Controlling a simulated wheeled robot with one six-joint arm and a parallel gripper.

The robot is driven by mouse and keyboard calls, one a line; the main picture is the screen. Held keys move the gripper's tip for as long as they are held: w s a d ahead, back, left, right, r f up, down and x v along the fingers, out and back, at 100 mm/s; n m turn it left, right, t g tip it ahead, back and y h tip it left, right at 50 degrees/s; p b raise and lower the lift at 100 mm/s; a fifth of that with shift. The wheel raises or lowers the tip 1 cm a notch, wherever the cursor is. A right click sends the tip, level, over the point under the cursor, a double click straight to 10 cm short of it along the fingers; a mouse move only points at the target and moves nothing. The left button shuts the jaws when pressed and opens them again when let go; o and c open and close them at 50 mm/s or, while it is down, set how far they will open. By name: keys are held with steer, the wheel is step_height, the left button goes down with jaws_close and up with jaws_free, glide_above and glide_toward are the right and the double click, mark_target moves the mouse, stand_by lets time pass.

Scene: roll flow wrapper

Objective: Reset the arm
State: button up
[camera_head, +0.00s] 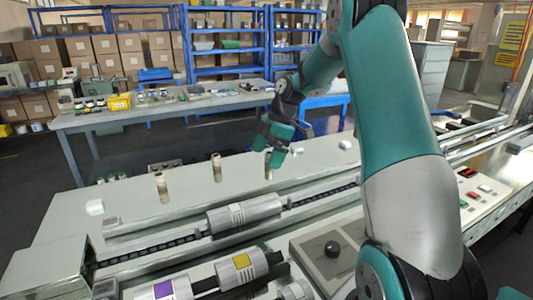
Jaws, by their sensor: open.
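My arm reaches in from the right side of the head view, its teal and grey links covering much of the right half. My gripper (277,140) hangs above the far part of the machine bed, with its fingers apart and pointing down. Nothing shows between the fingers. Just below it a short tan peg (268,167) stands upright on the pale machine top; I cannot tell the exact gap between them.
The flow wrapper's pale bed (135,195) carries upright pegs (217,168), a grey roll (243,213), rolls with purple (164,290) and yellow (241,262) labels, and a knob box (330,255). A cluttered workbench (200,107) and blue shelves (230,62) stand behind.

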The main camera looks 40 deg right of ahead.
stand_by(0.4)
steer(key=s+a+r+m, duration=0.1)
steer(key=s+a+r, duration=0.15)
steer(key=a, duration=0.45)
steer(key=s+a+r+m, duration=0.1)
steer(key=s+a+r, duration=0.15)
steer(key=a, duration=0.45)
steer(key=s+a+r+m, duration=0.1)
steer(key=s+a+r, duration=0.15)
steer(key=a, duration=0.35)
steer(key=s+a+m, duration=0.2)
steer(key=s+a, duration=0.3)
steer(key=s, duration=0.4)
steer(key=s+a+m+g, duration=0.1)
steer(key=s+a+m, duration=0.1)
steer(key=s+a, duration=0.3)
steer(key=s, duration=0.4)
steer(key=shift+s+a+f+m, duration=0.15)
steer(key=shift+s+a+m, duration=0.25)
